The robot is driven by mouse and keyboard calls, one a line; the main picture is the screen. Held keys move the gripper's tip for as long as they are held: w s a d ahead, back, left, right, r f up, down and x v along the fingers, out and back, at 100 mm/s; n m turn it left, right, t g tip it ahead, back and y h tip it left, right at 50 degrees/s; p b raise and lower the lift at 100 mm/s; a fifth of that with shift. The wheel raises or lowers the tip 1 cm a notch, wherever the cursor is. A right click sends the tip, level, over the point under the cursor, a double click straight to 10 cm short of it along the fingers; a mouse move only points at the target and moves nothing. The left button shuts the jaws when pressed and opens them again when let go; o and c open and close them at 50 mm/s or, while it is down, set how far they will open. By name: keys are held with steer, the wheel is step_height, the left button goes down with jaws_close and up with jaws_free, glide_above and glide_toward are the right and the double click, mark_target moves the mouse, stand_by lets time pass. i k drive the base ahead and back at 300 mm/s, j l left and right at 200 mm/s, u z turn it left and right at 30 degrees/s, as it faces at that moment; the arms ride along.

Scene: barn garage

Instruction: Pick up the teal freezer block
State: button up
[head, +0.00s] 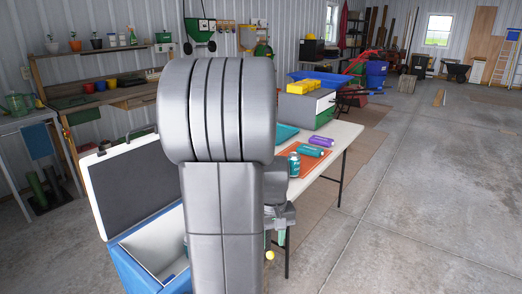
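A teal block-like item (311,150) lies on an orange mat (318,160) on the white table, just in front of a similar purple item (321,141). A flatter teal thing (286,132) lies farther left on the table, partly hidden by my arm. Which of the two teal things is the freezer block is hard to tell. A small teal bottle (294,165) stands upright near the mat's left side. My gripper (281,238) is mostly hidden behind my arm, low by the table's near edge. Its fingers are too small and covered to read.
An open blue cooler (150,262) with a raised lid stands at the lower left. A grey-and-green box (306,105) with yellow items on top stands on the table's far part. Concrete floor (430,190) to the right is clear.

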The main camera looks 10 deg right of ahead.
mark_target(303, 148)
steer(key=i+l+u, duration=0.15)
steer(key=u, duration=0.35)
steer(key=l+u, duration=0.25)
steer(key=u, duration=0.2)
steer(key=i+l+u, duration=0.1)
steer(key=l+u, duration=0.2)
steer(key=u, duration=0.2)
steer(key=i+l, duration=0.1)
steer(key=l, duration=1.8)
steer(key=i+l, duration=0.15)
steer(key=l, duration=1.75)
steer(key=i+l, duration=0.15)
steer(key=l, duration=0.8)
